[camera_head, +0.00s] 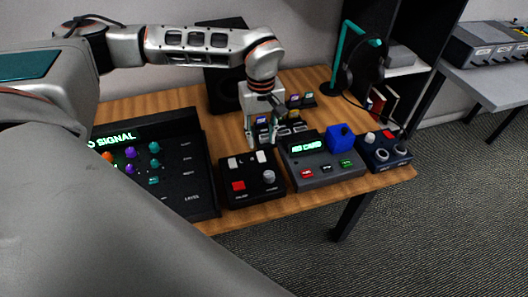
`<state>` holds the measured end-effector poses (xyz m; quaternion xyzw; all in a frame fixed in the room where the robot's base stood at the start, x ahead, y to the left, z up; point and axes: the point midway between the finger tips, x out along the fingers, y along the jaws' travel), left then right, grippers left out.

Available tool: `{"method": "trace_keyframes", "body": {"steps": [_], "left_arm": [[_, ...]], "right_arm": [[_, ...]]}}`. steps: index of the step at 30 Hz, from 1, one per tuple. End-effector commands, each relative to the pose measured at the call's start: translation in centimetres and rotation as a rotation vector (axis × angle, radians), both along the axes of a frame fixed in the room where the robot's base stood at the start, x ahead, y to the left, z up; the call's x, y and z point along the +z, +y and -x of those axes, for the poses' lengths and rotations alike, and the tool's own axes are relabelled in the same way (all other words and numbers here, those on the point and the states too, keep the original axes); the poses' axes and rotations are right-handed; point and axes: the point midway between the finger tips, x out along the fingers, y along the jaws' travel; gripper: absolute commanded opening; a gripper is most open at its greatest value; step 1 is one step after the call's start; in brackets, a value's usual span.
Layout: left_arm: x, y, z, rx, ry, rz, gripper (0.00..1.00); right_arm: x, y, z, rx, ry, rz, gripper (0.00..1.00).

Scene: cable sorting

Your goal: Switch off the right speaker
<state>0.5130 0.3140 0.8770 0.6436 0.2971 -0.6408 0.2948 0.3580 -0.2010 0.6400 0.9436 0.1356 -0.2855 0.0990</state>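A black speaker box (222,92) stands at the back of the wooden table against the wall. My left arm passes in front of it and hides much of it; no switch on it can be made out. No second speaker can be made out. My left gripper (262,137) points down over the table, in front and to the right of the speaker. Its fingers look apart, with nothing visible held between them. It is above the small devices in the middle of the table. My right gripper is not in view.
On the wooden table (285,205) are a large mixer panel (190,205), a small box with a red button (252,190), a grey console (325,172) with a blue block (341,138), and a knob box (384,153). A headphone stand (345,60) is at the back right.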

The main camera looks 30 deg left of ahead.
Motion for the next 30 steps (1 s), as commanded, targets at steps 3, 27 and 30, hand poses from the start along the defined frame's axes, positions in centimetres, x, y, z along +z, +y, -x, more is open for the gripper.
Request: {"method": "trace_keyframes", "body": {"steps": [3, 27, 30], "left_arm": [[-1.8, -0.1, 0.2, 0.001, 0.006, 0.001, 0.33], [-7.3, -0.2, 0.1, 0.001, 0.002, 0.004, 0.20], [-7.2, -0.2, 0.1, 0.000, 0.002, 0.004, 0.00]], "right_arm": [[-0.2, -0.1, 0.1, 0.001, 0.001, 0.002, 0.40], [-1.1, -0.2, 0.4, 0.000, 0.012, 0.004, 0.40], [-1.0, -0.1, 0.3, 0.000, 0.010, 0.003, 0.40]]}}
